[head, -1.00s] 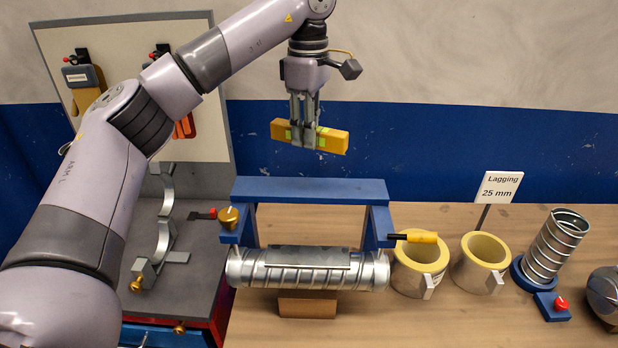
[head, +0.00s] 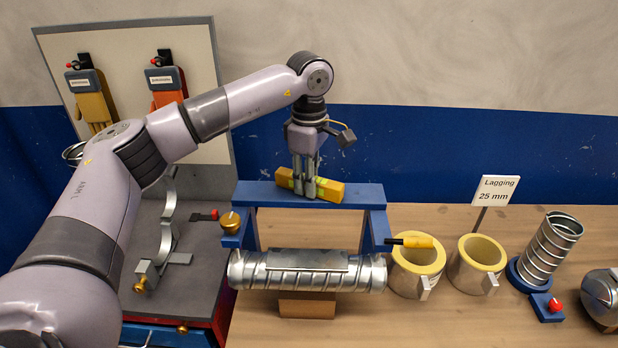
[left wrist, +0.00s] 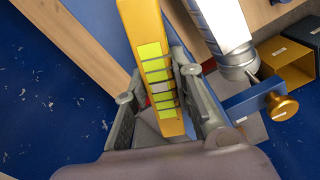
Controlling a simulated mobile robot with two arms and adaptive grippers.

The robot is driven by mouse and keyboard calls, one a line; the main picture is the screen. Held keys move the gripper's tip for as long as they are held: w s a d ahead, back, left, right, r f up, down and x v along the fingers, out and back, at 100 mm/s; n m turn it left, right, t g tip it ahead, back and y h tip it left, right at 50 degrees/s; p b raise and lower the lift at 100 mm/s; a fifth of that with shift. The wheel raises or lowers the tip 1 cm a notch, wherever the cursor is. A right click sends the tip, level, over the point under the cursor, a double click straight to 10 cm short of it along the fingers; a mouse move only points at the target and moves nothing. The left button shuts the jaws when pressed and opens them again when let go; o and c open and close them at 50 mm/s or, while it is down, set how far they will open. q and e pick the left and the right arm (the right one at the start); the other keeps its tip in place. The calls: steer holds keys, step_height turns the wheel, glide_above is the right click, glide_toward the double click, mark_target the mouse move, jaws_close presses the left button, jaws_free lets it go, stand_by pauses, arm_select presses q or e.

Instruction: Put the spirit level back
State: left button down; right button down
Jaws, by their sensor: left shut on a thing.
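The spirit level is a yellow-orange bar (head: 330,191) with bright green-yellow vials, which also shows in the left wrist view (left wrist: 141,25). My left gripper (head: 304,190) points down and is shut across the middle of it. The fingers (left wrist: 157,88) stand on both sides of the bar in the left wrist view. In the head view the level overlaps the top beam of the blue frame (head: 360,194) and lies roughly along it. I cannot tell whether it touches the beam. My right gripper is not in view.
A silver spiral duct (head: 305,270) lies below the frame's front. Two lagging rings (head: 478,263), a sign (head: 495,190) and a standing duct piece (head: 550,247) are to the right. A glove board (head: 140,45) stands at back left.

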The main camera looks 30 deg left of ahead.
arm_select(q)
steer(key=shift+f, duration=0.15)
steer(key=c, duration=1.4)
jaws_free()
steer(key=shift+o, duration=0.2)
steer(key=shift+r, duration=0.65)
step_height(320, 180, up, 11)
steer(key=b, duration=0.2)
